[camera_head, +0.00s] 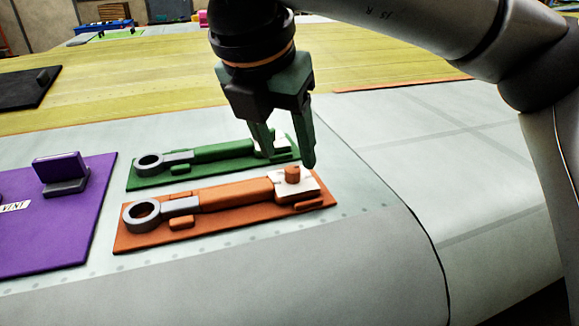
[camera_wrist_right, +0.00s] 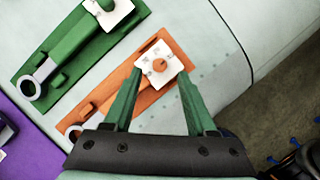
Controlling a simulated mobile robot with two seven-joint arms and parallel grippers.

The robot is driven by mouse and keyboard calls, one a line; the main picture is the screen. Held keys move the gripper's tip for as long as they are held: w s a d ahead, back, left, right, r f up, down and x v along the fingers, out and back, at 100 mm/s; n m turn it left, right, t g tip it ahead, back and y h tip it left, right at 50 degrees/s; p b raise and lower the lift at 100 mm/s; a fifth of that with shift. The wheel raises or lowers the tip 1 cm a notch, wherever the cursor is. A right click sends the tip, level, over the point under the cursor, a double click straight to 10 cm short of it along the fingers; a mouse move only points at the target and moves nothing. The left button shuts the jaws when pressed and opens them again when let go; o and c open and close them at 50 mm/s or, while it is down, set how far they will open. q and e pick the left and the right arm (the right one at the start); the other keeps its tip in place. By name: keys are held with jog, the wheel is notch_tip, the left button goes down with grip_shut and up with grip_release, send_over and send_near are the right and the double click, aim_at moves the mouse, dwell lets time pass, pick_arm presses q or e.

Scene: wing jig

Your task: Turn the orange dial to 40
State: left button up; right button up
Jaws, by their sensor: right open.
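The orange dial (camera_head: 292,174) is a small knob on a white plate at the right end of the orange panel (camera_head: 240,211). It also shows in the right wrist view (camera_wrist_right: 159,65), on its white plate (camera_wrist_right: 158,52) with marks too small to read. My right gripper (camera_head: 290,160) is open and empty, fingers pointing down, and looks to be above and behind the dial. In the right wrist view, the dial appears between the two green fingers (camera_wrist_right: 156,85), with no visible contact. The dial's setting cannot be read. My left gripper is out of view.
A green panel (camera_head: 158,182) with a similar fixture lies just behind the orange one. A purple panel (camera_head: 60,228) with an upright block stands at left. A black board (camera_head: 22,90) lies farther back. The grey surface (camera_head: 300,270) in front is clear.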

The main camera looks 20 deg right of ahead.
aim_at(292, 169)
jog(key=shift+x, duration=1.7)
grip_shut()
